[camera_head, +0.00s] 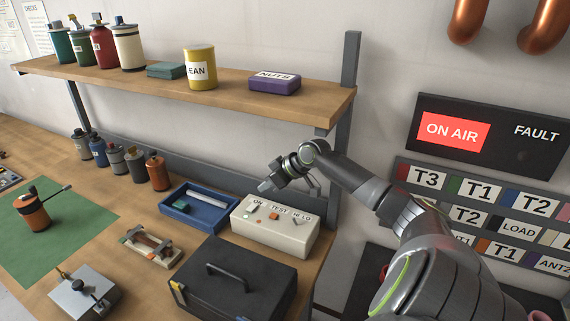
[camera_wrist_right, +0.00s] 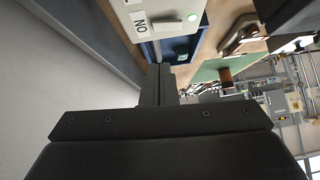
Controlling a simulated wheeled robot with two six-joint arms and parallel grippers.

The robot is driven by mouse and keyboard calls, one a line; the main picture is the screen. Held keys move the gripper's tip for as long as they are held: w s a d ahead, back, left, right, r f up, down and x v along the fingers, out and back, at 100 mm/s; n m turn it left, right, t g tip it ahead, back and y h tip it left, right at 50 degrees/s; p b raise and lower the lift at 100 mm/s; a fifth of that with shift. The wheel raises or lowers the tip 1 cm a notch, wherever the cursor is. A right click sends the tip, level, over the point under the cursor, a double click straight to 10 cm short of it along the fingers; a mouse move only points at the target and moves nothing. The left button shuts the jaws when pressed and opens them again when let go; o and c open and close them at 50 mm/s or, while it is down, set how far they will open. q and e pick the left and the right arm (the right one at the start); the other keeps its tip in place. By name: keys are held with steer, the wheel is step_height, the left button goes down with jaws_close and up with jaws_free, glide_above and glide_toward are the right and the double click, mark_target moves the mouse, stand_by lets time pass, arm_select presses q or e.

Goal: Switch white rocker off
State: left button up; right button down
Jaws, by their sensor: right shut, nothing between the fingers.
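The cream control box (camera_head: 270,239) stands on the bench, its sloped top labelled ON, TEST and HI LO. A small white rocker (camera_head: 254,209) sits below the ON label, at the left of that panel. Which way it is tipped is too small to tell. My right gripper (camera_head: 265,187) is shut and empty, above and behind the box's left part, apart from the rocker. In the right wrist view the shut fingers (camera_wrist_right: 158,85) point toward the box (camera_wrist_right: 166,6), with its ON label and a small pale control (camera_wrist_right: 192,17) near the panel's edge. My left gripper is out of view.
A blue tray (camera_head: 188,220) lies left of the box and a black case (camera_head: 240,285) in front. A wooden shelf (camera_head: 218,91) with cans and a purple NUTS tin (camera_head: 275,83) hangs above the bench. A shelf post (camera_head: 350,60) stands behind my right arm.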

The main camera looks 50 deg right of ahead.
steer(key=b+v, duration=0.1)
steer(key=v, duration=0.6)
steer(key=shift+a+r, duration=0.15)
steer(key=shift+a, duration=0.05)
steer(key=shift+w+a+r+y+b, duration=0.15)
steer(key=shift+a+y+b, duration=0.15)
steer(key=shift+a+b, duration=0.65)
steer(key=shift+d, duration=0.25)
